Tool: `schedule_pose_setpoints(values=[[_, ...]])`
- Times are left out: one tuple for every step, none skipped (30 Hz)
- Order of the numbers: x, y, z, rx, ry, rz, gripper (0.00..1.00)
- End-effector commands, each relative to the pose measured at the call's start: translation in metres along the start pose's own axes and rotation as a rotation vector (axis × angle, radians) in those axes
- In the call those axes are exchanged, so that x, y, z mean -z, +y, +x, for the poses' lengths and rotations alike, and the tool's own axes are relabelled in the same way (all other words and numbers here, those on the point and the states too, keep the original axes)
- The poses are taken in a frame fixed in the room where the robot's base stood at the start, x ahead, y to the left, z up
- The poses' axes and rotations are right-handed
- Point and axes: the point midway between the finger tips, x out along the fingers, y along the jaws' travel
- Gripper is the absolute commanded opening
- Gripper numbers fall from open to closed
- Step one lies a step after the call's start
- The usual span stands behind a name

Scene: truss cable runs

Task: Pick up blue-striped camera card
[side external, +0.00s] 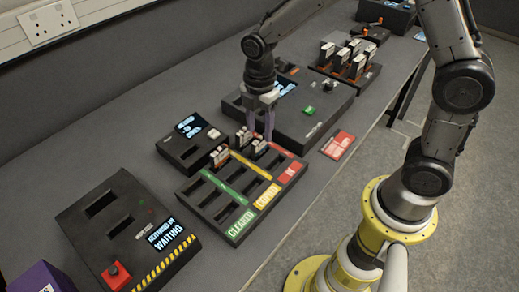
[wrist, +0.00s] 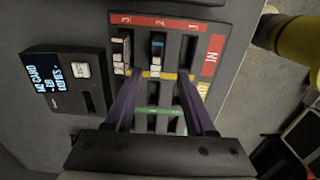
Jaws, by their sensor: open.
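The blue-striped camera card (wrist: 157,45) stands in the slot numbered 2 of the red IN row in the wrist view. The slotted tray (side external: 238,232) has red, yellow and green bands. My gripper (wrist: 159,78) is open, its two purple fingers spread to either side of the card's column and lying nearer the yellow band, with nothing between them. In the side view my gripper (side external: 261,134) points down just above the tray's far part, close to the upright cards. The stripe colour is too small to read there.
Other cards (wrist: 122,50) stand at slot 3, close by the left finger. A small reader (side external: 190,143) sits beside the tray. A larger box (side external: 325,112), a card rack (side external: 369,76) and a box reading WAITING (side external: 128,230) line the bench. A red plate (side external: 338,145) lies flat.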

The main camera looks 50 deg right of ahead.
Motion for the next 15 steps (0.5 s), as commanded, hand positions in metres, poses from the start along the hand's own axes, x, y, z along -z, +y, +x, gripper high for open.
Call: schedule_pose_setpoints(values=[[0.0,0.0,0.003,0.001,0.0,0.0,0.55],[0.0,0.0,0.004,0.001,0.0,0.0,0.55],[-0.001,0.0,0.006,0.002,0.0,0.0,0.55],[-0.001,0.0,0.008,0.002,0.0,0.001,0.55],[-0.002,0.001,0.011,0.002,0.0,0.001,0.55],[-0.003,0.001,0.015,0.003,0.0,0.001,0.55],[-0.004,0.002,0.019,0.004,-0.001,0.001,0.55],[-0.004,0.003,0.024,0.004,-0.001,0.001,0.55],[-0.006,0.004,0.03,0.006,-0.001,0.001,0.55],[-0.007,0.004,0.035,0.005,-0.001,0.002,0.55],[-0.008,0.005,0.039,0.004,0.0,0.002,0.55],[-0.007,0.005,0.044,0.004,-0.001,0.001,0.55],[-0.007,0.005,0.047,0.003,0.0,0.001,0.55],[-0.007,0.005,0.05,0.003,0.0,0.001,0.55],[-0.007,0.005,0.053,0.002,0.0,0.0,0.55]])
